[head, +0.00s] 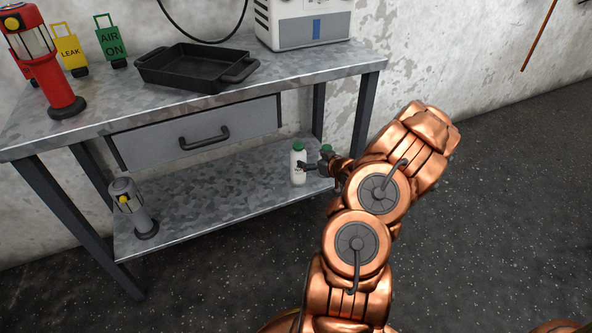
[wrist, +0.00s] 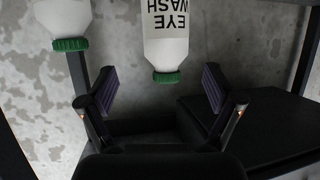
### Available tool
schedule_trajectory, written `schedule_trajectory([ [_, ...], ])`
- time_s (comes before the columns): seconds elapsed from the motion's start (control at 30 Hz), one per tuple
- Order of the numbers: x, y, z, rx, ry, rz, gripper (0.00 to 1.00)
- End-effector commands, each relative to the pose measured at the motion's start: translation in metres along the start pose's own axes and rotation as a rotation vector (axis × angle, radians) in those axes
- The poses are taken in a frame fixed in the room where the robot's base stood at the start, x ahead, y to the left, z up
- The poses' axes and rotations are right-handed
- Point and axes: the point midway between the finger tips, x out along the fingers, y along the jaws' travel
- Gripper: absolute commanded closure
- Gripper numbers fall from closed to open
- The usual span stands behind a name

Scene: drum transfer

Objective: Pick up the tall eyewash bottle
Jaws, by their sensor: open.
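A white eyewash bottle (head: 298,168) with a green cap stands upright on the table's lower shelf. In the wrist view this bottle (wrist: 166,40) is upside down, with "EYE WASH" on it, centred ahead of the fingers. A second white bottle (wrist: 58,18) with a green cap is cut off at the upper left there, its cap ending higher in that picture; in the head view mostly its cap (head: 326,149) shows behind my gripper. My gripper (wrist: 161,88) is open and empty, with clear gaps beside the centred bottle. In the head view my gripper (head: 308,166) is at this bottle's right side.
A grey lantern-like device (head: 132,208) stands at the shelf's left end. A drawer (head: 200,132) hangs above the shelf. The tabletop holds a black tray (head: 195,72), a red device (head: 45,65), tags and a white box. The shelf's middle is clear. A table leg (head: 318,110) rises behind the bottles.

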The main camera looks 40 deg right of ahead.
Motion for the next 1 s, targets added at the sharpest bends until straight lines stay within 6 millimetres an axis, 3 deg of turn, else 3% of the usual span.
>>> schedule_trajectory([
  [0.47,0.032,-0.003,-0.001,-0.003,0.002,-0.001,0.10],
  [0.8,0.068,-0.011,-0.002,-0.004,0.002,-0.004,0.10],
  [1.0,0.076,-0.010,-0.004,-0.003,0.002,-0.001,0.10],
])
